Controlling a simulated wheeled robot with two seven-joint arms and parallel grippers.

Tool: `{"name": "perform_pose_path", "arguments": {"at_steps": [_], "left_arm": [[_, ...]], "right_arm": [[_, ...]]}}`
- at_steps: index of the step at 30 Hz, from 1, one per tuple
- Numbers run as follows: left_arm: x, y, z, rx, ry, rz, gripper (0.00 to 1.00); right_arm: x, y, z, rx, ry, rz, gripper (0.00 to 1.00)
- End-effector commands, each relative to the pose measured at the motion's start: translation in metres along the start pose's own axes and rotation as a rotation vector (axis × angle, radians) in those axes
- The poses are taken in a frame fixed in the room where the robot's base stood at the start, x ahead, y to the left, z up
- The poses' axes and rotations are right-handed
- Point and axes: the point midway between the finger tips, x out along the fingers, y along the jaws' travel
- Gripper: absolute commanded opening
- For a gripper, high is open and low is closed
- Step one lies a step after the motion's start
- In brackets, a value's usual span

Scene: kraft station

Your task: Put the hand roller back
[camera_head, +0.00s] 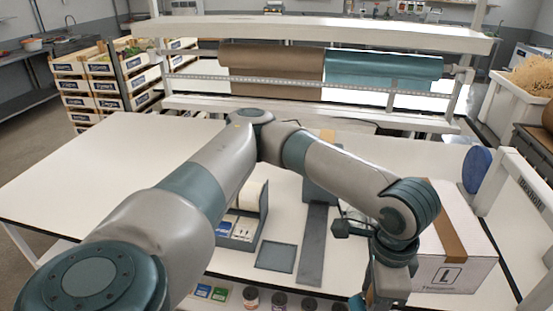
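I cannot pick out the hand roller with certainty. My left arm comes in from the lower left, bends high over the table and reaches down on the right. Its gripper (384,297) is at the bottom edge, in front of the cardboard box, and its fingertips are cut off or hidden. A small blue-teal piece with a bit of orange (357,301) shows beside it; I cannot tell what it is or whether it is held. My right gripper is not in view.
A taped white box (455,245) stands at the right, with a blue disc (477,170) behind it. A caddy (240,228), a dark square pad (276,257) and a long grey strip (313,245) lie mid-table. Brown (270,70) and teal (380,70) rolls hang behind. The table's left is clear.

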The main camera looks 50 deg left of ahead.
Motion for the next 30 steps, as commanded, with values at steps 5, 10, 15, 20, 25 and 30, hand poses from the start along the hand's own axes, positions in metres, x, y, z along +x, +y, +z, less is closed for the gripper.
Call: {"name": "perform_pose_path", "arguments": {"at_steps": [5,10,15,20,25,30], "left_arm": [[0.037,-0.025,0.006,-0.397,-0.001,-0.011,0.30],[0.055,-0.042,0.010,-0.690,0.002,-0.017,0.30],[0.064,-0.051,0.013,-0.848,0.003,-0.021,0.30],[0.065,-0.053,0.014,-0.889,0.004,-0.022,0.30],[0.064,-0.053,0.014,-0.887,0.004,-0.022,0.30],[0.065,-0.053,0.014,-0.886,0.004,-0.022,0.30]], "right_arm": [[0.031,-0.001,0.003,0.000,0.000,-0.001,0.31],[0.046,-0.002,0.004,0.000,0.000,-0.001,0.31],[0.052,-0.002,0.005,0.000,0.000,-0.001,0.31],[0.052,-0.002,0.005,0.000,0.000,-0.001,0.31],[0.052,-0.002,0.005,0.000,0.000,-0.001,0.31],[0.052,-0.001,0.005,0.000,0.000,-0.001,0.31]]}}
